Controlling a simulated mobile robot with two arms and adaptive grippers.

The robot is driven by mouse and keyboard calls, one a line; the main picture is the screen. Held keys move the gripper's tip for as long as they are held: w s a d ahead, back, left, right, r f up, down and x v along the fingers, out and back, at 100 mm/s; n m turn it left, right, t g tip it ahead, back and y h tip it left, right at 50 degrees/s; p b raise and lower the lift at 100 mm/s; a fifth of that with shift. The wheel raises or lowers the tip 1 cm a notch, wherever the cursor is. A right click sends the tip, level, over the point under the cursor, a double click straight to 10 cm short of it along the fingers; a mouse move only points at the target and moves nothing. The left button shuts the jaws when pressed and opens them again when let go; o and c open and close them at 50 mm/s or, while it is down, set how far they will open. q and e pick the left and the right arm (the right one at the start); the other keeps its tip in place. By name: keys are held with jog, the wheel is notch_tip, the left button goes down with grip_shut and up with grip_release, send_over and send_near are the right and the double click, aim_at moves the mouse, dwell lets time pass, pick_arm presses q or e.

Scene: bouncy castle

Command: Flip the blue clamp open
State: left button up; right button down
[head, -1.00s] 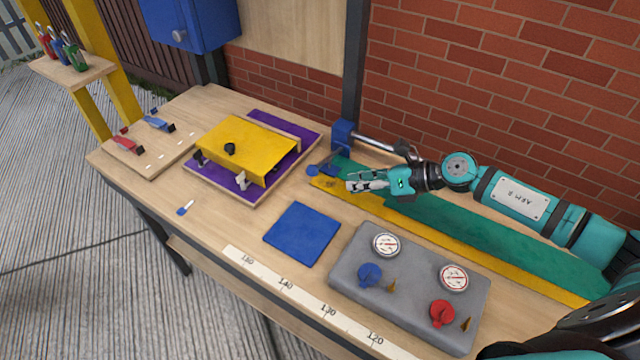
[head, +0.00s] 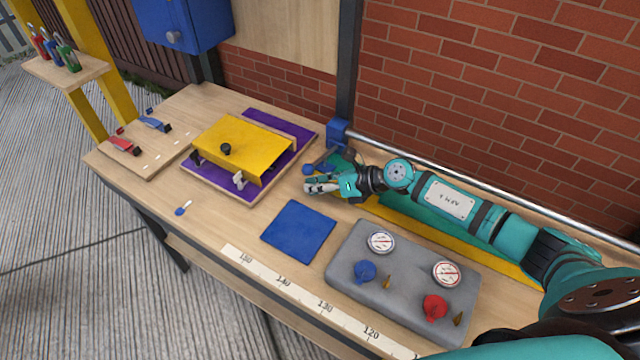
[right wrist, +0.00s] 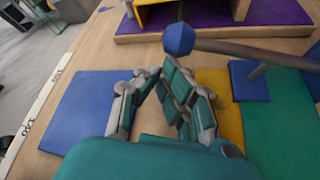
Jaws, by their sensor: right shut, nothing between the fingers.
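The blue clamp (head: 153,124) lies on a small wooden board (head: 165,152) at the far left of the bench, beside a red clamp (head: 124,144). Whether its lever is up or down is too small to tell. My right gripper (head: 308,187) is shut and empty over the bench's middle, far to the right of the blue clamp. The right wrist view shows its fingers (right wrist: 160,75) converging with nothing between them. The blue clamp does not show in that view. My left gripper is not in view.
A blue-ended vise handle (head: 308,168) is close by my right gripper; its blue knob (right wrist: 178,38) shows ahead in the wrist view. A yellow plate fixture (head: 240,143) stands between gripper and clamp boards. A blue mat (head: 298,232) and grey gauge block (head: 400,285) lie nearer.

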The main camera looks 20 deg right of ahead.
jog(key=shift+r, duration=0.15)
jog(key=shift+w+d+r+m+y, duration=0.1)
jog(key=shift+r+m+y, duration=0.15)
jog(key=shift+r, duration=0.35)
jog(key=shift+w+d+r+m+y, duration=0.1)
jog(key=shift+r+m+y, duration=0.15)
jog(key=shift+r, duration=0.3)
jog(key=w+d+r+m+y+b, duration=0.6)
jog(key=w+d+r+m+b, duration=0.2)
jog(key=d+r+m, duration=0.2)
notch_tip(320, 180, up, 2)
jog(key=shift+d+r+m+y+b, duration=0.2)
jog(key=shift+d+m+y+b, duration=0.1)
jog(key=shift+d+y+b, duration=0.1)
jog(key=shift+w, duration=0.15)
jog(key=shift+r, duration=0.1)
